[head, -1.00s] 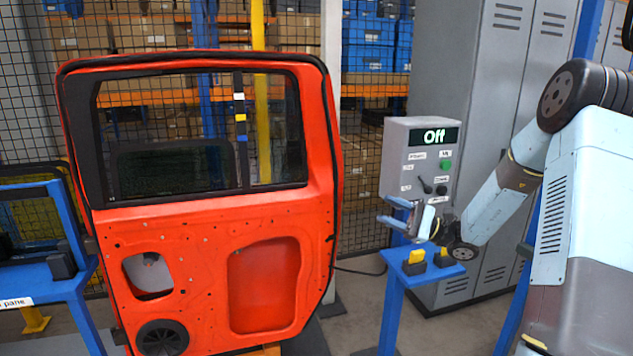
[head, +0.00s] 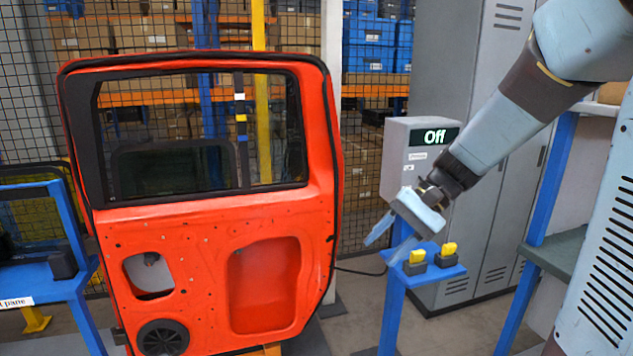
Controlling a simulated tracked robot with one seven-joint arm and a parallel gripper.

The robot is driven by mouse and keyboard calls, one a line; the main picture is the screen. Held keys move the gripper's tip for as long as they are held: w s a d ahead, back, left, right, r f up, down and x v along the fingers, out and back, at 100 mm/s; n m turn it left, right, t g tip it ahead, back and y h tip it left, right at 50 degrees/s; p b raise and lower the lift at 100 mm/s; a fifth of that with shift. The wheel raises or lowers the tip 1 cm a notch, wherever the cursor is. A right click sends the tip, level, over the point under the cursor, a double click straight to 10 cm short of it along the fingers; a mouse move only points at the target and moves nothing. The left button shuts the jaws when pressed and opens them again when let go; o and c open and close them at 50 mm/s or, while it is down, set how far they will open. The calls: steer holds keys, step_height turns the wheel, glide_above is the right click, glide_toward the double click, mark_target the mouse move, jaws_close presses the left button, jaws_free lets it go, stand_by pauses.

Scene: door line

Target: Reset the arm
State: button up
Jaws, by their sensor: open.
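My gripper (head: 386,247) is open and empty in the head view. It hangs from my arm at the right, its fingers pointing down and left, in front of the grey control box (head: 396,165). The box's display (head: 434,137) reads "Off". The fingers appear just above and left of a small blue stand (head: 436,274); I cannot tell the gap. Two black blocks with yellow tops (head: 415,262) (head: 447,255) sit on the stand.
A red car door (head: 205,225) stands upright to the left. A blue table (head: 40,290) is at the far left. Grey lockers (head: 470,60) stand behind my arm. A blue-framed shelf (head: 557,252) is at the right. A mesh fence (head: 360,190) runs behind the door.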

steer(key=s+d+r+n+t+h, duration=0.3)
steer(key=s+d+r+t+h, duration=0.3)
steer(key=s+d, duration=0.4)
steer(key=shift+s+r+n+t+h, duration=0.35)
steer(key=shift+s+t+h, duration=0.35)
steer(key=shift+h, duration=0.5)
steer(key=shift+w, duration=0.1)
stand_by(0.5)
